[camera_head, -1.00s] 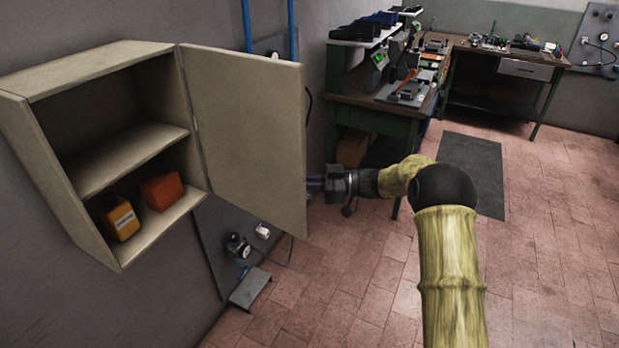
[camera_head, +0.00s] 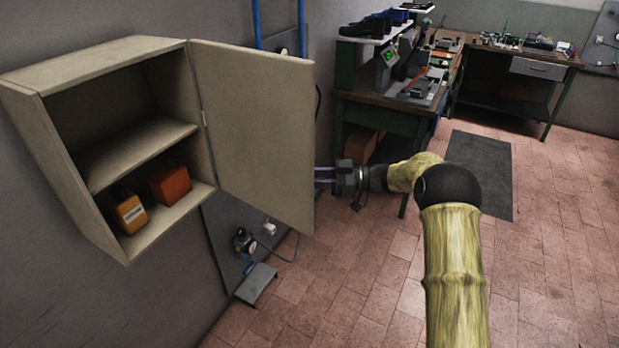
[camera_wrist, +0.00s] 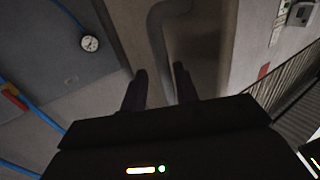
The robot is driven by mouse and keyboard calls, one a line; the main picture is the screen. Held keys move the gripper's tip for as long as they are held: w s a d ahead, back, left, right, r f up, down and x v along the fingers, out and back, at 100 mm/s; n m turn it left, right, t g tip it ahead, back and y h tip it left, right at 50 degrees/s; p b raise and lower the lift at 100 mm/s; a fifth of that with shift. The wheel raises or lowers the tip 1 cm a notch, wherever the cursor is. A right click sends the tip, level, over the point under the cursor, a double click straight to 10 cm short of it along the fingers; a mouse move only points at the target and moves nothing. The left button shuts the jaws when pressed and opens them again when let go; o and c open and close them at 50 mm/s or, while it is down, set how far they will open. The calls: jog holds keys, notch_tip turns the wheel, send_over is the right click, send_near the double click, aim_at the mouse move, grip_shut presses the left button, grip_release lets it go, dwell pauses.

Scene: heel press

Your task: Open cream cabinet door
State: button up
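The cream cabinet (camera_head: 92,72) hangs on the wall at the left in the head view. Its door (camera_head: 258,130) stands wide open, swung out to the right on its hinges. My gripper (camera_head: 322,177) is at the door's free edge, its fingertips partly hidden behind the door. In the wrist view, a grey bar handle (camera_wrist: 158,40) runs down between my gripper's (camera_wrist: 160,82) two spread fingers. Gaps show on both sides of the bar, so the fingers look open around it. The handle is hidden in the head view.
An orange box (camera_head: 169,184) and a yellow container (camera_head: 128,212) stand on the cabinet's bottom shelf. Blue pipes (camera_head: 257,20) and a wall panel (camera_head: 222,235) are behind the door. A green workbench (camera_head: 380,122) stands beyond my gripper. The tiled floor (camera_head: 565,225) at right is clear.

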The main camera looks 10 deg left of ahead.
jog(key=w+d+b, duration=0.2)
jog(key=d+b, duration=0.1)
jog(key=d, duration=1.4)
jog(key=shift+b, duration=0.35)
jog(key=shift+w, duration=0.15)
